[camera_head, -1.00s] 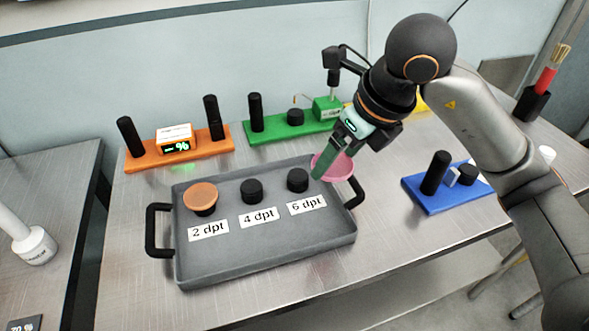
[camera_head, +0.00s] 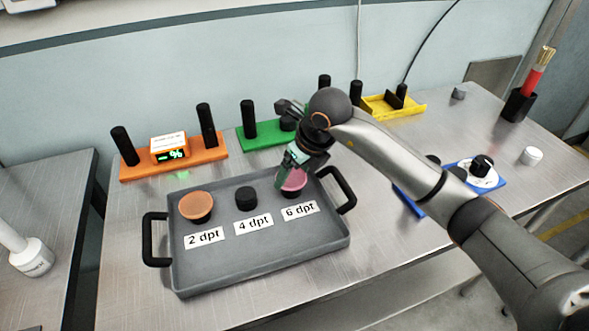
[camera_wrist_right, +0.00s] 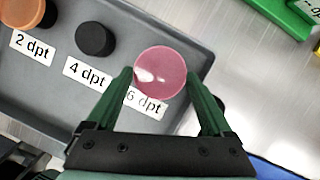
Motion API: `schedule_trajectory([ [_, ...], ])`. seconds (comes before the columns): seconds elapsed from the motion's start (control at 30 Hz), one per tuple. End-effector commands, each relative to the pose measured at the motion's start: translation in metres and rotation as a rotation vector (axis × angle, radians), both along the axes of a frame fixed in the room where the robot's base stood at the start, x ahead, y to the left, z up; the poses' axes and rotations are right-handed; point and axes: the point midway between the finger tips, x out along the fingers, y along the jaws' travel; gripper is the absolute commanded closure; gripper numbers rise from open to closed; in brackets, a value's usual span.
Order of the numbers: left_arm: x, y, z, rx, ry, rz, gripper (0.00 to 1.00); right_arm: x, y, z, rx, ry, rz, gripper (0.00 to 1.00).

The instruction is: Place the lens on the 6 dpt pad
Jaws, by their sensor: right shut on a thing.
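The pink lens (camera_head: 295,180) is over the 6 dpt pad (camera_head: 291,193) in the grey tray (camera_head: 260,262). In the right wrist view the round pink lens (camera_wrist_right: 160,76) lies between the green fingers of my right gripper (camera_wrist_right: 161,84), above the 6 dpt label (camera_wrist_right: 146,103). The lens hides most of the pad, so I cannot tell whether it touches it. My right gripper (camera_head: 289,176) is shut on the lens. An orange lens (camera_head: 196,206) sits on the 2 dpt pad. The black 4 dpt pad (camera_head: 246,198) is bare. My left gripper is not in view.
Behind the tray stand an orange station (camera_head: 178,166) and a green station (camera_head: 262,140) with black posts. A yellow holder (camera_head: 393,106) is at the back, and a blue station (camera_head: 408,204) at the right is partly hidden by my arm. Tray handles (camera_head: 157,239) stick out.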

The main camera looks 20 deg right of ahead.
Motion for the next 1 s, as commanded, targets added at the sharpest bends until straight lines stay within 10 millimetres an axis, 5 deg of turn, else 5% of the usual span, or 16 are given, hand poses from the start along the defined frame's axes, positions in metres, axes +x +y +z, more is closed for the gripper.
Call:
schedule_trajectory([
  [0.4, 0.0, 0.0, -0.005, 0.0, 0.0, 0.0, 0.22, 0.0, 0.0, -0.007, 0.001, -0.002, -0.001, 0.67],
  [0.43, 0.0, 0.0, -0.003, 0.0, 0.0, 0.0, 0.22, 0.0, 0.0, -0.005, 0.001, -0.002, -0.001, 0.11],
  [0.53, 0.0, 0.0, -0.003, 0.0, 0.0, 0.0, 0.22, 0.0, 0.0, -0.005, 0.001, -0.002, -0.001, 0.0],
  [0.83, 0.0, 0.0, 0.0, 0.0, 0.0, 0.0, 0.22, 0.0, 0.0, -0.001, 0.001, -0.002, -0.001, 0.0],
  [1.0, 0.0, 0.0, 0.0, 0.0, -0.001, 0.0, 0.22, -0.005, -0.004, 0.018, 0.0, -0.007, -0.001, 0.0],
])
